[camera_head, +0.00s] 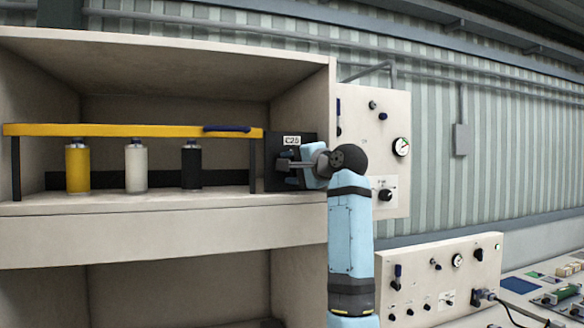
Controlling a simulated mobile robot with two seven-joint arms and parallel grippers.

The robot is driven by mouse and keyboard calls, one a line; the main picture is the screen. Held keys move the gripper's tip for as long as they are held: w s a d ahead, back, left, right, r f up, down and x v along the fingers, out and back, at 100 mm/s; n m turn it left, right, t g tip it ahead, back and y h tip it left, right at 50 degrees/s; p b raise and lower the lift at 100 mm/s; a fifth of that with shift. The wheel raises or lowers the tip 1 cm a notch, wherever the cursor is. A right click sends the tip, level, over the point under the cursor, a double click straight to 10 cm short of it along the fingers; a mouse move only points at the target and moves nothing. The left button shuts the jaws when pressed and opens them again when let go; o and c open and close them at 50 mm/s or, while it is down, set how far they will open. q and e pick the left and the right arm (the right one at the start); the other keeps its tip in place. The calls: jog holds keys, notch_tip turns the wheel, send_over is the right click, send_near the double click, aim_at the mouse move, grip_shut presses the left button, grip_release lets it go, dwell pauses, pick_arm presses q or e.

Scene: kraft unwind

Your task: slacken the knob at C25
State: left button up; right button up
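A black box (271,150) with a white label reading C25 (292,140) is mounted at the right end of the shelf. Small dark blue parts show on its face below the label; the knob itself is hard to make out and partly covered by my gripper. My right gripper (290,166) points left at the box face, just below the label, at or very near the knob. Its fingers are small and dark against the box, so I cannot tell whether they are open or closed on anything. My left gripper is not in view.
A yellow bar (130,130) runs across the shelf above a yellow bottle (77,170), a white bottle (136,170) and a black bottle (191,170). A control panel (350,110) stands behind my arm. Another panel (425,285) is lower right.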

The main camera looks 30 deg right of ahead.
jog(key=shift+d+r, duration=0.15)
jog(key=shift+r, duration=0.1)
jog(key=o, duration=0.9)
jog(key=shift+c, duration=0.2)
jog(key=shift+o, duration=0.3)
jog(key=shift+d+f, duration=0.1)
jog(key=shift+f, duration=0.1)
jog(key=shift+s, duration=0.4)
jog(key=s+d+b, duration=0.2)
jog(key=s+b, duration=0.2)
jog(key=s, duration=0.8)
jog(key=shift+s+r, duration=0.4)
jog(key=shift+r, duration=0.05)
